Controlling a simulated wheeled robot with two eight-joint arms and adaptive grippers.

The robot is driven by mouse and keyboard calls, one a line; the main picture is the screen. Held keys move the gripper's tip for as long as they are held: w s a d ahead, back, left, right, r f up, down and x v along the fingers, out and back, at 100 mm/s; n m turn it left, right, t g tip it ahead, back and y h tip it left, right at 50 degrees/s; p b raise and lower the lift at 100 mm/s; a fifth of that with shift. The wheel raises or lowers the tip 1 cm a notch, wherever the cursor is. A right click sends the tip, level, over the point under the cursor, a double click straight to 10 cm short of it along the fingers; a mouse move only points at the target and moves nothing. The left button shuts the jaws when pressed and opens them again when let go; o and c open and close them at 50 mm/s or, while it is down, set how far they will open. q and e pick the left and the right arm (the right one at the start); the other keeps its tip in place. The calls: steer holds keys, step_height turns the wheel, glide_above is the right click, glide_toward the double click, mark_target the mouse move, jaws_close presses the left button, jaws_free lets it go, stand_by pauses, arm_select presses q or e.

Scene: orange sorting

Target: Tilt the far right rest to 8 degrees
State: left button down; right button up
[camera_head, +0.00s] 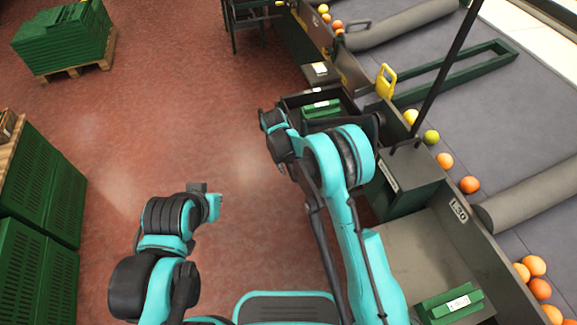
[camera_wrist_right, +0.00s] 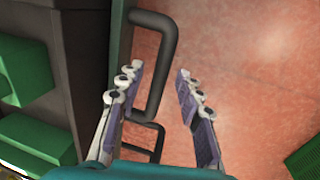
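A dark rest (camera_head: 297,98) with a small green crate (camera_head: 322,108) on it stands beside the conveyor, past my right arm's elbow and partly hidden by the arm. My right gripper (camera_wrist_right: 160,69) is open, its fingers wide apart. In the right wrist view a black bent handle (camera_wrist_right: 168,62) on the dark side wall shows in the gap between the fingers; I cannot tell whether they touch it. My left gripper (camera_head: 208,201) hangs over the open floor, away from the rests; its fingers are not clear.
A nearer rest (camera_head: 410,250) holds another green crate (camera_head: 450,304) at the lower right. The conveyor (camera_head: 530,120) carries several oranges along its edge. Stacked green crates (camera_head: 40,200) stand at the left. The red floor between is clear.

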steer(key=shift+c, duration=0.4)
jaws_close()
steer(key=shift+a+f, duration=0.15)
steer(key=shift+f, duration=0.6)
steer(key=shift+a+f, duration=0.15)
steer(key=shift+f, duration=0.6)
steer(key=shift+o, duration=0.4)
jaws_free()
steer(key=shift+r, duration=0.1)
step_height(320, 180, up, 12)
steer(key=a, duration=0.2)
steer(key=shift+s, duration=0.4)
